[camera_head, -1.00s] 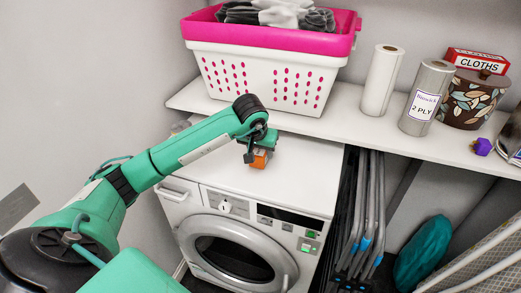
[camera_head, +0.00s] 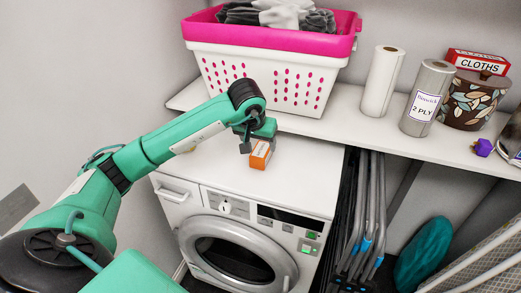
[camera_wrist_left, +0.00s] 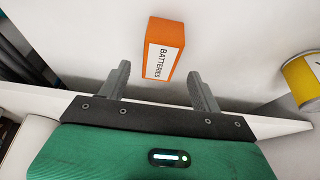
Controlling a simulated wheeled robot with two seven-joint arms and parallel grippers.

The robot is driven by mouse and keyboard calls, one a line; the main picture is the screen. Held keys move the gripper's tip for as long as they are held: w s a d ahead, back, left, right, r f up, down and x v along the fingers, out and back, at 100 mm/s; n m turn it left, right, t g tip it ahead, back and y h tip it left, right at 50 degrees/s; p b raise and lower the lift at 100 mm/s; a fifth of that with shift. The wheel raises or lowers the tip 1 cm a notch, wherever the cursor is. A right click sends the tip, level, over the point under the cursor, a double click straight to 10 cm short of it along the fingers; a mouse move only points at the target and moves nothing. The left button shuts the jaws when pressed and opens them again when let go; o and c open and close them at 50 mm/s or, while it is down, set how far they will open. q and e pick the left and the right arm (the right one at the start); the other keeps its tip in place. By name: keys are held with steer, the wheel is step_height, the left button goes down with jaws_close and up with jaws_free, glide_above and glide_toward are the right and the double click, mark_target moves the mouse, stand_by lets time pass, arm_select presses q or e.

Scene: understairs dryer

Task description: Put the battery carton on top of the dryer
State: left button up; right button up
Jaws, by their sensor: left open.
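The battery carton (camera_head: 260,154) is a small orange box with a white label, standing on the white top of the dryer (camera_head: 305,178). In the left wrist view the carton (camera_wrist_left: 163,48) shows its "Batteries" label, just beyond the fingertips and apart from both fingers. My left gripper (camera_head: 251,141) is open and empty, just above and to the left of the carton in the head view. It partly hides the carton's upper left. The left wrist view shows both fingers of this gripper (camera_wrist_left: 158,70) spread apart. My right gripper is not in view.
A shelf (camera_head: 340,121) above the dryer's back holds a pink-rimmed laundry basket (camera_head: 268,62), paper rolls (camera_head: 382,80) and a patterned pot (camera_head: 472,100). A yellow can (camera_wrist_left: 304,78) is at right in the wrist view. Folded grey poles (camera_head: 367,215) stand right of the dryer. The dryer's right top is clear.

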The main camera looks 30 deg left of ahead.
arm_select(q)
steer(key=v, duration=0.6)
steer(key=shift+r, duration=0.3)
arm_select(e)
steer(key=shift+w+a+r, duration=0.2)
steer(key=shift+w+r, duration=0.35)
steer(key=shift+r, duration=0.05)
arm_select(q)
steer(key=shift+s, duration=0.15)
